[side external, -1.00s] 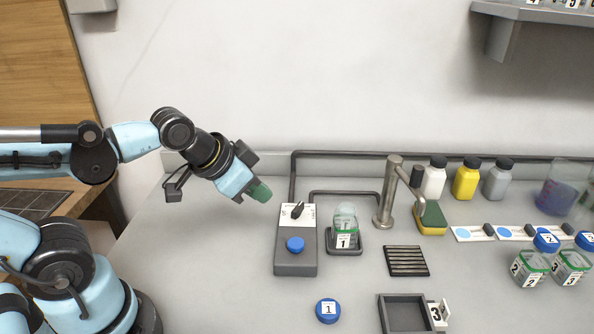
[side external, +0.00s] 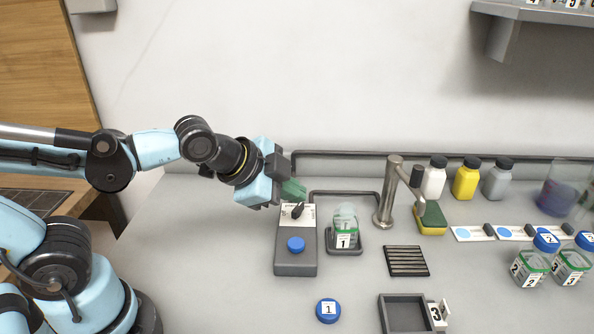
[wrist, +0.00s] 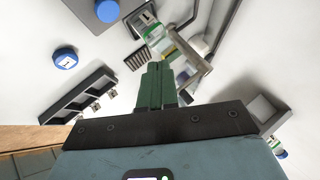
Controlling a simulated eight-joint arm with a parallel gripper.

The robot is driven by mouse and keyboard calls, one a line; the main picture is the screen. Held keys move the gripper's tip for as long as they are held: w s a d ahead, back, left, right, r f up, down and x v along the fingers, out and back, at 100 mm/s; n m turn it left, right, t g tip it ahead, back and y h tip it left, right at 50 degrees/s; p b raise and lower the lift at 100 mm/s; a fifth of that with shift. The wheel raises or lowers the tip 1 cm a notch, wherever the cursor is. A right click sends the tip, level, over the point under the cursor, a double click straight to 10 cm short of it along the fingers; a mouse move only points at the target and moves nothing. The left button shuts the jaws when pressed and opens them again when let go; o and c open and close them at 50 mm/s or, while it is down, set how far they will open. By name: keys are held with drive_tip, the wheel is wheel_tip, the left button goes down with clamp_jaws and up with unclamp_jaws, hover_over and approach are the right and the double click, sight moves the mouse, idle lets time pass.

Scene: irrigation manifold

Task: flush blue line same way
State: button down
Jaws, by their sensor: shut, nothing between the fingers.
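My gripper (side external: 294,189) has green fingers pressed together with nothing between them. It hangs just above and behind the black knob (side external: 297,211) on the white top plate of a grey box (side external: 296,262); I cannot tell whether they touch. The box also carries a blue button (side external: 296,244), which shows in the wrist view (wrist: 107,10). An open clear jar labelled 1 (side external: 345,236) stands on a small dark base right of the box. A blue lid labelled 1 (side external: 328,310) lies on the table in front. In the wrist view the closed fingers (wrist: 155,85) point up the picture.
A metal tap (side external: 391,192) stands right of the jar, with a drain grate (side external: 406,261) before it. Dark pipe (side external: 450,157) runs along the wall. Lidded bottles (side external: 466,180), a sponge (side external: 432,219), blue-dotted cards (side external: 482,234) and more numbered jars (side external: 529,270) are at right.

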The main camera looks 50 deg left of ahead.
sight(292, 245)
drive_tip(key=shift+f, duration=4.2)
drive_tip(key=shift+f, duration=0.15)
drive_tip(key=shift+f, duration=0.3)
drive_tip(key=shift+f, duration=0.55)
idle(0.6)
drive_tip(key=shift+r, duration=0.1)
idle(1.1)
drive_tip(key=shift+r, duration=0.9)
